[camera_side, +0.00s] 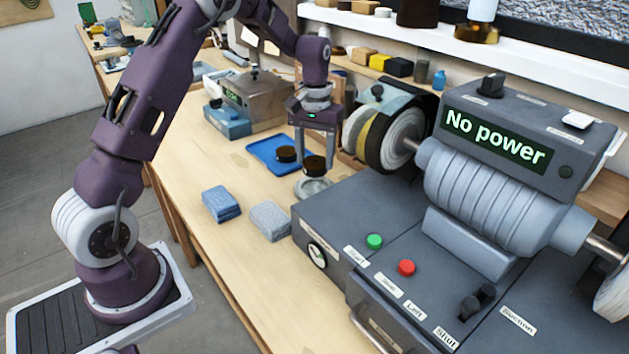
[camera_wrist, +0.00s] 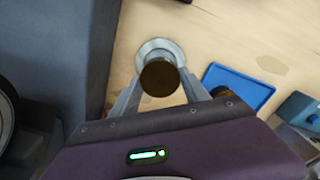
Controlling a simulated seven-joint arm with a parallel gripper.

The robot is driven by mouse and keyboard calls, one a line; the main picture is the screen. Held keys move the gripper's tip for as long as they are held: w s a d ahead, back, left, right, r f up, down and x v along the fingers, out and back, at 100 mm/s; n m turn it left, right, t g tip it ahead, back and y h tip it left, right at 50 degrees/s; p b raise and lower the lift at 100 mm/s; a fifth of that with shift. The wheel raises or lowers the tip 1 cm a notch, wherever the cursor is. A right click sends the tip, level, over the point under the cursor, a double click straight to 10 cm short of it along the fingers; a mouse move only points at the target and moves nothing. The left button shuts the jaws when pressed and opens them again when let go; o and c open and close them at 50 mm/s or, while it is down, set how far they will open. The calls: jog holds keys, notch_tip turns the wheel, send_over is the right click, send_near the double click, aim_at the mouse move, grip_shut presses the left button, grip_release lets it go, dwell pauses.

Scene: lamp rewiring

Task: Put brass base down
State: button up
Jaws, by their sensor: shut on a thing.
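My gripper (camera_side: 317,157) points down and is shut on the brass base (camera_side: 315,166), a dark brown round piece. In the wrist view the brass base (camera_wrist: 160,78) sits between the two fingers. Below it is a pale grey round dish (camera_side: 312,187), which also shows behind the base in the wrist view (camera_wrist: 160,46). I cannot tell whether the base touches the dish. A second dark round piece (camera_side: 287,154) lies at the blue tray, partly hidden by my gripper in the wrist view.
The blue tray (camera_side: 262,152) lies behind on the wooden bench. A blue block (camera_side: 221,204) and a grey-blue block (camera_side: 269,220) lie in front. A large grey polishing machine (camera_side: 480,200) reading "No power" stands close on the right. Bare bench shows at left.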

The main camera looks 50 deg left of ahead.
notch_tip(320, 180, down, 6)
jog(key=shift+r, duration=0.25)
jog(key=shift+f, duration=0.15)
jog(key=o, duration=1.4)
jog(key=shift+c, duration=0.2)
